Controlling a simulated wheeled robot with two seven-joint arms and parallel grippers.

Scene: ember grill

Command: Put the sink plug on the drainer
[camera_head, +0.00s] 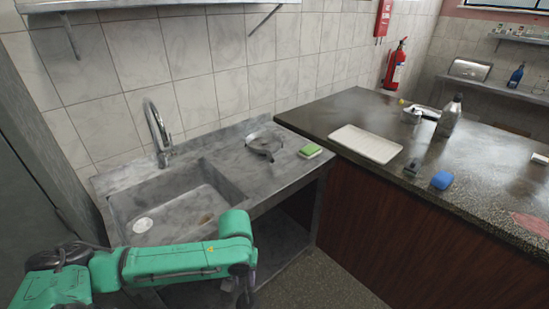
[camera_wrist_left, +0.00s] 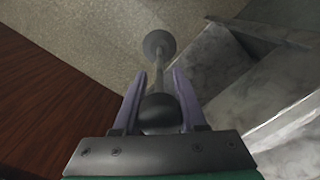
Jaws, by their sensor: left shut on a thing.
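My left gripper (camera_head: 243,293) hangs low in front of the sink's front edge. In the left wrist view the left gripper (camera_wrist_left: 158,95) is shut on a dark round knob with a thin stem and a grey disc at the far end, which looks like the sink plug (camera_wrist_left: 158,43). In the head view the plug cannot be made out. The drainer (camera_head: 232,173) seems to be the flat grey slab right of the basin. My right gripper is not in view.
A steel pan-like item (camera_head: 265,143) and a green sponge (camera_head: 310,151) lie on the slab. The basin (camera_head: 180,205) holds a pale round item. A white tray (camera_head: 365,143), a blue item (camera_head: 441,180) and a bottle (camera_head: 449,117) stand on the dark counter (camera_head: 480,200).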

